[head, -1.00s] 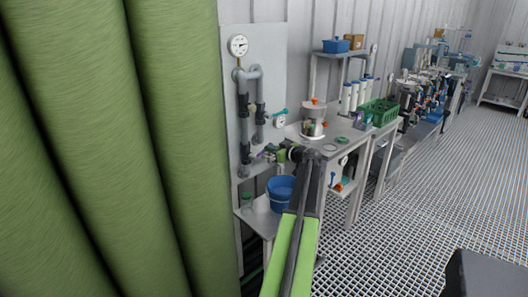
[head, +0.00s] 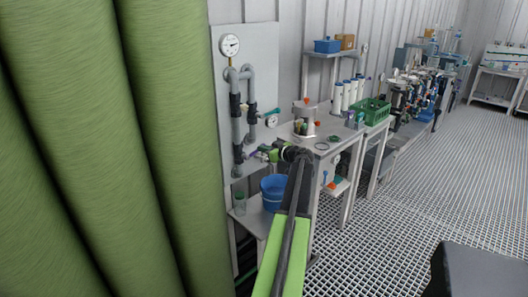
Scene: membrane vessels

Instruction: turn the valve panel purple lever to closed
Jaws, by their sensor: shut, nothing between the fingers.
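The valve panel (head: 262,70) is a pale upright board with grey pipes and dark fittings, left of centre in the head view. A small purple part (head: 253,154), apparently the purple lever, shows low on the panel by the foot of the pipes. My gripper (head: 262,153) is shut and empty, right at or just in front of it. Whether they touch cannot be told. The gripper partly hides the lever, so its angle is unclear. A teal lever (head: 271,112) sits higher on the panel, to the right of the pipes.
A round gauge (head: 230,45) tops the pipes. A blue bucket (head: 274,190) and a green-tinted jar (head: 240,205) stand on a low shelf below. A bench (head: 340,134) with a green crate (head: 375,110) is to the right. Large green rolls (head: 80,150) fill the left.

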